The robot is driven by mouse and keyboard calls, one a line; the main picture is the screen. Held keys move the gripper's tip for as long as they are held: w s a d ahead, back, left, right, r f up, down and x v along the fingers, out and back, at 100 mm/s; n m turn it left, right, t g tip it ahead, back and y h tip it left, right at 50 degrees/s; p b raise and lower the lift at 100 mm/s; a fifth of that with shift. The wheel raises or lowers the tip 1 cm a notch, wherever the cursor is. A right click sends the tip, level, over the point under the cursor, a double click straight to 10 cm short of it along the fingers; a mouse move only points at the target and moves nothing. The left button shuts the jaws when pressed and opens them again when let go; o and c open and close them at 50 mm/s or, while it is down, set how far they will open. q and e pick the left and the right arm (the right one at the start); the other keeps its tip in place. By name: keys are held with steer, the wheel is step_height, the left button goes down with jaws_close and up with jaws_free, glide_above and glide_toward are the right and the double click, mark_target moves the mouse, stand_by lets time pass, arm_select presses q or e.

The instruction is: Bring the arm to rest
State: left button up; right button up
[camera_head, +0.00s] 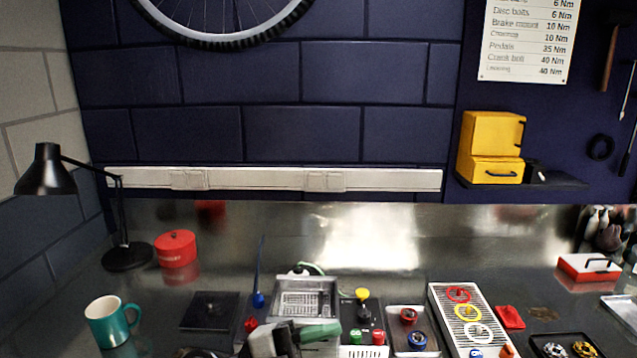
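Neither of my grippers can be clearly made out in the head view. A grey blocky part with a green tapered piece (318,333) shows at the bottom centre, in front of a metal basket (306,300). It is cut off by the lower edge, and I cannot tell whether it is a tool or part of my arm. A dark curved shape shows beside it at the lower edge, also cut off.
The bench holds a teal mug (107,322), black lamp (126,256), red pot (176,248), dark square plate (210,311), small tray (407,318), ribbed tray with coloured rings (440,300) and red box (588,268). A yellow case (491,147) stands on a wall shelf. The back centre is clear.

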arm_select(q)
steer(key=w+a+f+n+t+y, duration=0.1)
steer(key=w+a+n+t+y, duration=0.1)
steer(key=a+n+t+y, duration=0.6)
steer(key=w+a+n+t+y, duration=0.2)
steer(key=a+n+t, duration=0.1)
steer(key=n+t, duration=0.8)
steer(key=s+a+f+n+g+y, duration=0.2)
steer(key=a+f+n+g+y, duration=0.2)
steer(key=a+f+n+y, duration=0.6)
steer(key=s+a+f+m+g, duration=0.1)
steer(key=s+f+m+g, duration=0.2)
steer(key=s+f+g, duration=1.3)
steer(key=s+f+t, duration=0.1)
steer(key=s+f, duration=0.2)
steer(key=f, duration=1.1)
steer(key=s+f, duration=0.2)
steer(key=f, duration=1.2)
steer(key=s+a+f, duration=0.3)
steer(key=s+f, duration=1.1)
steer(key=s, duration=0.1)
steer(key=shift+s+f+g+y, duration=0.3)
steer(key=shift+s+f+g, duration=0.1)
